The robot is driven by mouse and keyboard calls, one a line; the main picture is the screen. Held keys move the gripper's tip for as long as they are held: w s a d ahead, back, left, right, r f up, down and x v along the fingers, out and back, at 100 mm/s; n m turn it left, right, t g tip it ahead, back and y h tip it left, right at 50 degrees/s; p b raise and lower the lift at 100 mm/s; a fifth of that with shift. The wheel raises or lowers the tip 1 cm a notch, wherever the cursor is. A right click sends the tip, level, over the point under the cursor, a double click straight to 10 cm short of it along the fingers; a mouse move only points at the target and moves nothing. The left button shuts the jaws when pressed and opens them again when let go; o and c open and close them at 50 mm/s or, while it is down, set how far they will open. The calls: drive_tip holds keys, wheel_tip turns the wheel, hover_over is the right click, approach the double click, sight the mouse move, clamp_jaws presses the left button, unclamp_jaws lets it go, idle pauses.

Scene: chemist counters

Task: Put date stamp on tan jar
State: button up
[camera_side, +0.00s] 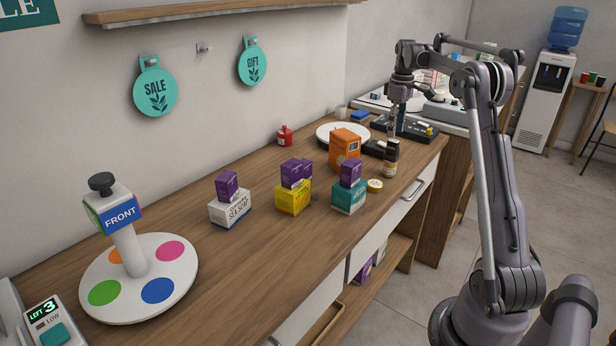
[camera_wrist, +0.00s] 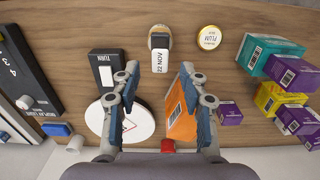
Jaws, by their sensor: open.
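The date stamp (camera_wrist: 160,62) shows in the wrist view as a dark-topped piece with a tan ring and a white face reading "22 NOV". In the side view it looks like the upright dark, tan and white piece (camera_side: 391,158) below my gripper (camera_side: 392,130). The tan jar (camera_wrist: 209,37) seems to be the low round one with a yellowish rim and a pale top reading "PLUM"; it sits on the counter nearby (camera_side: 375,186). My gripper (camera_wrist: 161,68) is open and empty, its fingers on either side of the stamp's white face in the wrist view, apart from it.
A black box marked "TURN" (camera_wrist: 106,68) and a white disc (camera_wrist: 138,122) are close by. An orange box (camera_side: 345,145) stands on the disc's near side. A teal box (camera_side: 348,195) with a purple one on top is left of the jar. A black device (camera_side: 412,131) stands behind.

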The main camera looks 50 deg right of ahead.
sight(394, 140)
wheel_tip(394, 140, up, 6)
drive_tip(key=w+a+r+t+h, duration=0.1)
drive_tip(key=w+a, duration=0.1)
drive_tip(key=a, duration=0.9)
drive_tip(key=w+a+r+t, duration=0.1)
drive_tip(key=a+r+t, duration=0.1)
drive_tip(key=a, duration=1)
drive_tip(key=s+a+f+t, duration=0.1)
drive_tip(key=s+a+f, duration=0.2)
drive_tip(key=a, duration=0.4)
drive_tip(key=s+a+f+t, duration=0.1)
drive_tip(key=s+a+f, duration=0.3)
drive_tip(key=a, duration=0.3)
drive_tip(key=s+a+f+t+y, duration=0.1)
drive_tip(key=s+a+f+t, duration=0.1)
drive_tip(key=s+a+f, duration=0.2)
drive_tip(key=a, duration=0.3)
drive_tip(key=shift+s+a+f, duration=0.25)
drive_tip(key=shift+s, duration=0.15)
